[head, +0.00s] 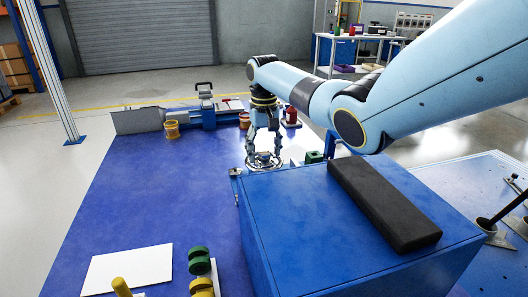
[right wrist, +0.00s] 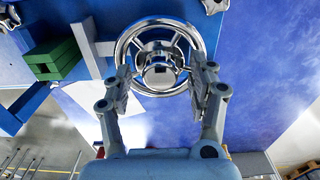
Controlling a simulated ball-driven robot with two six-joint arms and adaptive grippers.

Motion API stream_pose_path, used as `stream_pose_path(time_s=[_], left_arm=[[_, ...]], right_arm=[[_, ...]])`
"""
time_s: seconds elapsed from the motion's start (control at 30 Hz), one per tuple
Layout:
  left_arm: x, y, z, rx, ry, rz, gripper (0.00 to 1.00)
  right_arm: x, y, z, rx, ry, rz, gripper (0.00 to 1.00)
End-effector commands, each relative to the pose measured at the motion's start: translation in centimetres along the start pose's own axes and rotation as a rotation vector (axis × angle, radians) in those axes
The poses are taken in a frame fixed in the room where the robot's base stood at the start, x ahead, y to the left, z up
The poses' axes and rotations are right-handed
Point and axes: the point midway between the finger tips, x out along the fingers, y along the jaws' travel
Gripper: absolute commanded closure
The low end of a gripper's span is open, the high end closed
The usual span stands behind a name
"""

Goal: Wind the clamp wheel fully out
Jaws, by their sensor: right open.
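The clamp wheel (right wrist: 131,35) is a shiny metal handwheel with spokes and a round hub. It fills the upper middle of the right wrist view. In the head view the wheel (head: 263,163) shows small and partly hidden at the far end of the blue cabinet. My right gripper (right wrist: 160,82) is open, one finger on each side of the hub, over the wheel's lower part. I cannot tell whether the fingers touch the rim. In the head view the right gripper (head: 263,147) points down at the wheel from above. My left gripper is not in view.
A blue cabinet (head: 330,225) with a black pad (head: 382,203) stands close in front. A green block (right wrist: 52,58) sits beside the wheel. The blue mat at left is mostly clear.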

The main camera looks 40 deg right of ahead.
Motion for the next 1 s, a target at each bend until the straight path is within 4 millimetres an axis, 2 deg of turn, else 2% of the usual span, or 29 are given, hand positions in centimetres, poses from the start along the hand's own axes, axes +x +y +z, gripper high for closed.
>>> stream_pose_path(time_s=[0.13, 0.17, 0.57, 0.67, 0.8, 1.0], left_arm=[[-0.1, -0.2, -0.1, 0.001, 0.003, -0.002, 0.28], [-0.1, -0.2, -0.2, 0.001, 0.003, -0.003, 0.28], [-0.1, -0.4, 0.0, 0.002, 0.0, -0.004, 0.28], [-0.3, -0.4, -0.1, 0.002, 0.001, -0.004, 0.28], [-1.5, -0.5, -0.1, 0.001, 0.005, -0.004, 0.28], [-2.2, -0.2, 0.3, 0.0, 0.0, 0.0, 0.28]], right_arm=[[-0.1, 0.0, 0.0, 0.0, 0.0, 0.0, 0.42], [-0.1, 0.0, 0.0, 0.0, 0.0, 0.0, 0.44], [-0.1, 0.0, 0.0, 0.0, 0.0, 0.0, 0.96], [-0.2, 0.0, 0.0, -0.013, 0.0, 0.0, 0.97], [-0.6, -0.1, 0.0, -0.129, 0.0, -0.002, 0.97], [-0.3, 0.0, 0.0, -0.27, 0.0, 0.0, 0.97]])
